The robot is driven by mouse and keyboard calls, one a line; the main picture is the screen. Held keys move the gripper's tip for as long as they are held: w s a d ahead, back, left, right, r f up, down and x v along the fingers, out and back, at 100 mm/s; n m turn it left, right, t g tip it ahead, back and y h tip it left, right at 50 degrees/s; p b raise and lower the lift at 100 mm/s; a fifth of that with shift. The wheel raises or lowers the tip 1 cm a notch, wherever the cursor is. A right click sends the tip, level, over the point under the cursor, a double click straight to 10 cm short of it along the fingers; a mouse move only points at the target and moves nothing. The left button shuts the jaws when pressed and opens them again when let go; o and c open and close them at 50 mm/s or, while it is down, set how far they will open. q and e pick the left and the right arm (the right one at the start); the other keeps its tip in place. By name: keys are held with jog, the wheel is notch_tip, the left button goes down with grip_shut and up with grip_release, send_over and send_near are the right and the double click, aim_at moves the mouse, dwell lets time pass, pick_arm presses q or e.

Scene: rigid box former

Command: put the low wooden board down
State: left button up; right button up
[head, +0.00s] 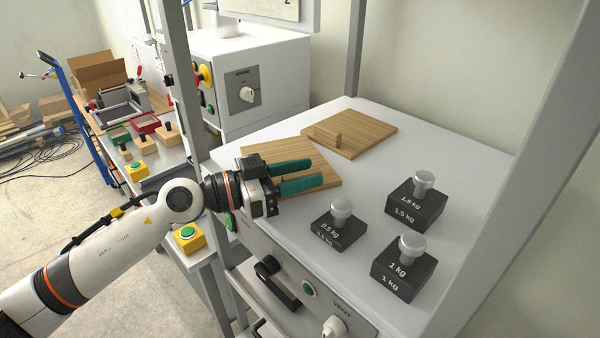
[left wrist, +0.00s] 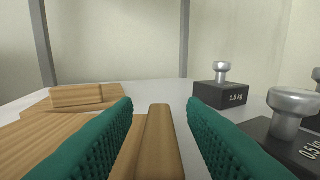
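Two wooden boards are on the white worktop. The near board (head: 262,154) looks flat on the worktop, partly covered by my left gripper (head: 306,174). The far board (head: 365,130) lies just behind it with an upright wooden grip (head: 338,142). In the left wrist view, a wooden bar (left wrist: 157,135), seemingly the near board's grip, stands between the teal fingers of my left gripper (left wrist: 160,110). The fingers are apart, with a gap on each side of the bar. The head view hides this bar. My right gripper is not in view.
Weights marked 0.5 kg (head: 338,232), 1.5 kg (head: 414,208) and 1 kg (head: 403,275) stand on the worktop (head: 450,150) to the right of the boards. A grey frame post (head: 355,50) rises behind. A side bench at left holds small trays and wooden blocks.

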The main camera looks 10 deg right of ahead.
pick_arm(q)
jog(key=shift+r, duration=0.15)
jog(key=s+a+b, duration=0.2)
jog(key=a+b, duration=0.1)
jog(key=a, duration=0.8)
jog(key=shift+s+a, duration=0.15)
jog(key=shift+a, duration=0.25)
